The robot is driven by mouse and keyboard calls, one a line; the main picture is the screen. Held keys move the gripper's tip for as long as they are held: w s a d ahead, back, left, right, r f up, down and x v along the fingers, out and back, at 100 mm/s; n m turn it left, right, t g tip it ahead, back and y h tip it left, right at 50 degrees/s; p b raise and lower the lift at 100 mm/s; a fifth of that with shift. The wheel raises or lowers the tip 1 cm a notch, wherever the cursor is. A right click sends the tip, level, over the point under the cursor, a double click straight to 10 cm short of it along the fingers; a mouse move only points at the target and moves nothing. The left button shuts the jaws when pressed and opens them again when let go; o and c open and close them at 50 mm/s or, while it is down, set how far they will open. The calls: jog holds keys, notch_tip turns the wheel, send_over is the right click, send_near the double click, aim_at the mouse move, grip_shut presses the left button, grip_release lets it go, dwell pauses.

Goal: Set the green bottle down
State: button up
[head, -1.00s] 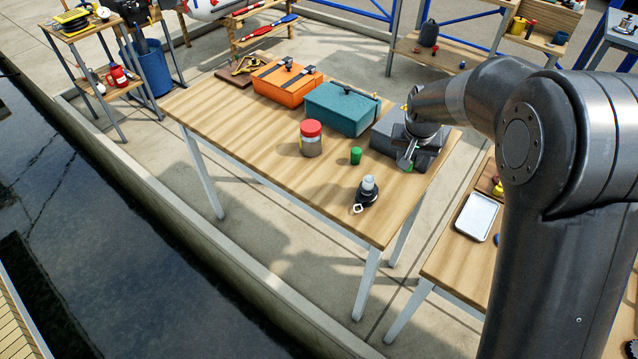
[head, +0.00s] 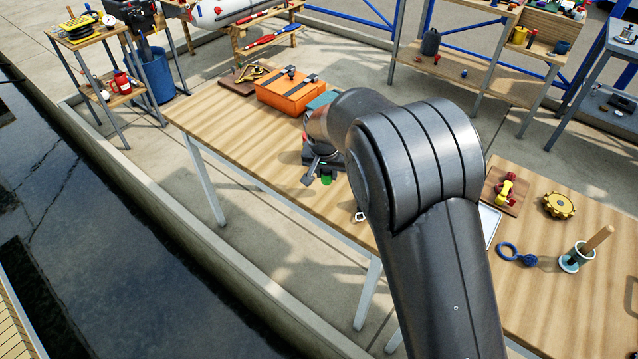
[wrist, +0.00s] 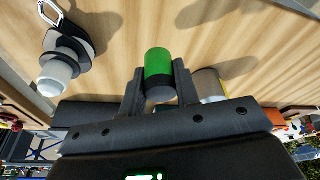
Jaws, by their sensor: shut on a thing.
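The green bottle (wrist: 158,65) is held between the two fingers of my gripper (wrist: 158,85) in the wrist view, with a grey end toward the palm. In the head view a bit of the green bottle (head: 326,180) shows under my gripper (head: 318,172), over the wooden table (head: 230,150). A dark shadow on the wood lies apart from the bottle, so it looks raised; the height is hard to tell. My arm hides much of the table's right part.
A black item with a white top and a ring (wrist: 65,55) stands near the bottle. A metal-bodied jar (wrist: 208,84) is partly hidden behind a finger. An orange toolbox (head: 288,92) and part of a teal box (head: 322,102) stand at the back. The table's left front is clear.

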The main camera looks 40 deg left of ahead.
aim_at(320, 190)
jog(key=shift+s+a+f, duration=0.2)
jog(key=shift+a+f, duration=0.2)
jog(key=shift+a, duration=0.15)
jog(key=shift+s+a+f, duration=0.15)
jog(key=shift+a+f, duration=0.2)
jog(key=shift+a, duration=0.15)
jog(key=shift+f, duration=1.9)
jog(key=shift+f, duration=0.15)
jog(key=o, duration=1)
jog(key=shift+c, duration=0.2)
jog(key=v, duration=1.2)
jog(key=shift+d, duration=0.1)
